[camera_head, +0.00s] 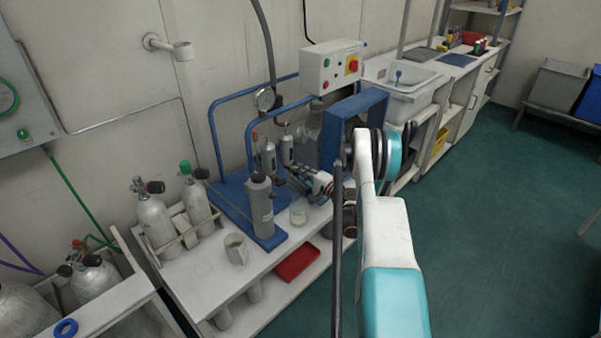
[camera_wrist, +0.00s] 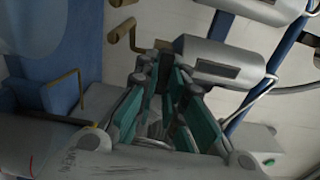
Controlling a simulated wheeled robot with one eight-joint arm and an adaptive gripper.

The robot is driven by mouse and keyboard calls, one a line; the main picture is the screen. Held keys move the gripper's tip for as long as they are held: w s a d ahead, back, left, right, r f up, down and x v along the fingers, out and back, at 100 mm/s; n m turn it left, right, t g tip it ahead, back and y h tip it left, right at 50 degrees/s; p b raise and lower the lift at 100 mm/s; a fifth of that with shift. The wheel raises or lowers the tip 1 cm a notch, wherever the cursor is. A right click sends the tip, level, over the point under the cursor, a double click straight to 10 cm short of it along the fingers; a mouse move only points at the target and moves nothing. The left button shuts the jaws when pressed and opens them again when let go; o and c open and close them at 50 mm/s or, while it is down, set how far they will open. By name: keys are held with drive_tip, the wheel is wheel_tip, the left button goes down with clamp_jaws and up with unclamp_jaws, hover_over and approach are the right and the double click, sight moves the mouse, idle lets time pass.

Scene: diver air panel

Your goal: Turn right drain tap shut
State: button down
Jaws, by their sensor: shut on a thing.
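Two grey filter cylinders hang side by side on the blue frame, the left one (camera_head: 268,158) and the right one (camera_head: 287,149). My gripper (camera_head: 293,174) is just below the right cylinder. In the wrist view, the right cylinder (camera_wrist: 220,64) lies sideways beyond my gripper (camera_wrist: 165,65), with the left one (camera_wrist: 262,8) above it. The fingers, with teal pads, are shut on the right drain tap at that cylinder's lower end. A bent brass handle (camera_wrist: 128,30) sticks out beside the fingertips. The gripped part is largely hidden, so I cannot tell the tap's angle.
A grey bottle (camera_head: 260,208) stands in front of the frame, close to my gripper. A glass jar (camera_head: 299,211) is below it and a mug (camera_head: 236,248) is at the bench front. A control box (camera_head: 332,67) sits above. Another bent brass piece (camera_wrist: 66,90) is left of my fingers.

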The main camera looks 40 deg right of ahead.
drive_tip(key=c, duration=1.7)
unclamp_jaws()
drive_tip(key=shift+s+d, duration=0.1)
drive_tip(key=shift+s, duration=0.05)
drive_tip(key=s, duration=0.7)
drive_tip(key=shift+s+d, duration=0.15)
drive_tip(key=shift+d, duration=0.1)
